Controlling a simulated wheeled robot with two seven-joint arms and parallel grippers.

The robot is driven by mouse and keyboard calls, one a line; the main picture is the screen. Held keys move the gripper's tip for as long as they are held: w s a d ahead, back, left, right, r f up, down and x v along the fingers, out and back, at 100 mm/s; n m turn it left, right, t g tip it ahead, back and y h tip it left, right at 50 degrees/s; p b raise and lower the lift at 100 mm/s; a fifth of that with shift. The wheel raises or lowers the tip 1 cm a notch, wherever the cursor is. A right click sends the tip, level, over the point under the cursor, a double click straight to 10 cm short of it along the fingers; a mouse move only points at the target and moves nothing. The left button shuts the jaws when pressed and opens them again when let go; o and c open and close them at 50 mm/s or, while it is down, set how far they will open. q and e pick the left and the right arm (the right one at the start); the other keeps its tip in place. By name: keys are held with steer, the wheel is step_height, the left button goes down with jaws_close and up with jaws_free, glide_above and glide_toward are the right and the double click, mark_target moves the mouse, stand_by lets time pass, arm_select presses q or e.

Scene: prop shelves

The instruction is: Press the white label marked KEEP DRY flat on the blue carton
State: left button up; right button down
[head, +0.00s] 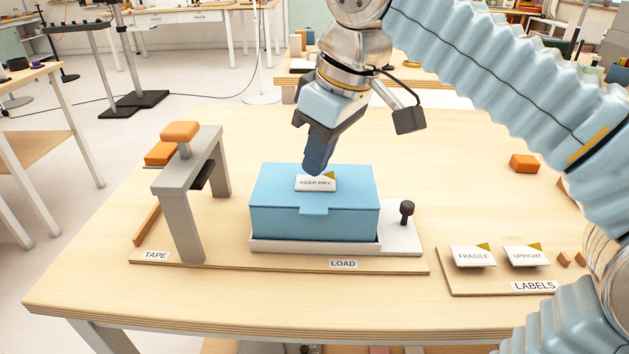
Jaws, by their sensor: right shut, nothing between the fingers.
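The blue carton (275,215) sits closed on a white tray (262,246) in the middle of the table, behind the LOAD tag. The white KEEP DRY label (315,184) lies on top of the carton, with a yellow corner at its upper right. My right gripper (315,170) is shut with nothing between its fingers. It points down at the label's back edge, and its fingertips appear to touch or nearly touch it. I cannot tell whether the label is fully flat. My left gripper is not in view.
A grey tape press (178,215) with an orange knob stands left of the carton. A black knob (407,210) rises from the tray's right side. FRAGILE (473,257) and UPRIGHT (526,256) labels lie on the LABELS board at right. An orange block (524,163) lies behind them. The front table strip is clear.

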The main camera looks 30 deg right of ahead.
steer(key=shift+f+b, duration=0.6)
steer(key=shift+f, duration=0.15)
stand_by(0.8)
step_height(320, 180, up, 3)
steer(key=p, duration=0.3)
steer(key=shift+f, duration=0.2)
steer(key=shift+r+p, duration=0.65)
steer(key=shift+r, duration=0.3)
